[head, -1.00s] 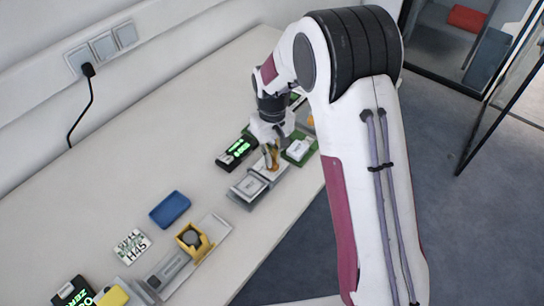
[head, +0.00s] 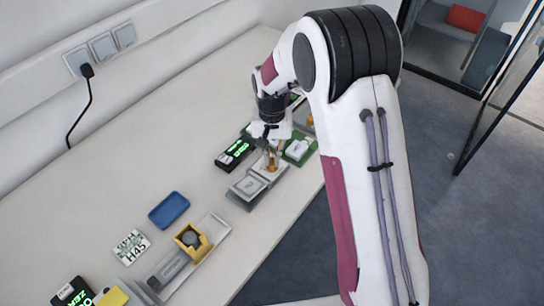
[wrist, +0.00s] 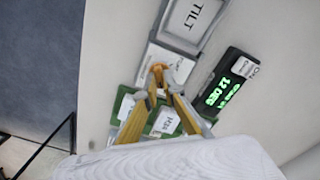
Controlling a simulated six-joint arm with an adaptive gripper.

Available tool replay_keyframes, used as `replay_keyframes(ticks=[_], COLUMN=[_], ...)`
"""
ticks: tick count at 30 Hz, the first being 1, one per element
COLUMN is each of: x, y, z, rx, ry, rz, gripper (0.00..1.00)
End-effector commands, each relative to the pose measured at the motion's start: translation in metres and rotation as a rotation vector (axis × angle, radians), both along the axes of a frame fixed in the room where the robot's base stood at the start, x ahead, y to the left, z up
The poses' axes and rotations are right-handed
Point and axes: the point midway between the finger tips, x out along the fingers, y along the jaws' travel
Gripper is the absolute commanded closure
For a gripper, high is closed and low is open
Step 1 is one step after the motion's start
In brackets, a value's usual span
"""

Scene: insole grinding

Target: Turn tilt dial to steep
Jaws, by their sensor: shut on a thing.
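The tilt dial, an orange knob (wrist: 157,68), stands on a small white base (wrist: 172,62) beside the grey plate lettered TILT (wrist: 193,22). My gripper (wrist: 161,82) points down with its yellow fingers closed at the knob, hiding part of it. In the head view my gripper (head: 271,160) is over the grey tilt unit (head: 247,188), and the knob itself is hard to make out there. A black display (wrist: 226,84) beside the unit glows green and seems to read 12 DEG; it also shows in the head view (head: 235,154).
A green base (head: 299,150) with a white label stands just behind the tilt unit. A blue tray (head: 169,210), a white H45 card (head: 131,247) and a yellow holder (head: 193,242) lie toward the front. The table's left middle is clear.

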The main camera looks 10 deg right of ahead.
Motion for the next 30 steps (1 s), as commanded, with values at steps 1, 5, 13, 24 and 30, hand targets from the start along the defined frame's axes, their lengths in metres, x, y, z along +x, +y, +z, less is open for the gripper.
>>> replay_keyframes(ticks=[1, 5, 13, 24, 30], x=[0.001, 0.001, 0.001, 0.000, 0.001], y=[0.000, 0.000, 0.000, 0.000, 0.000], z=[0.000, 0.000, 0.000, 0.001, 0.011], rx=[0.001, 0.001, 0.001, 0.000, 0.001], ry=[-0.002, -0.002, -0.002, -0.001, -0.002], rz=[-0.002, -0.003, -0.002, -0.001, -0.001], gripper=[1.00, 1.00, 0.75, 0.75, 0.75])
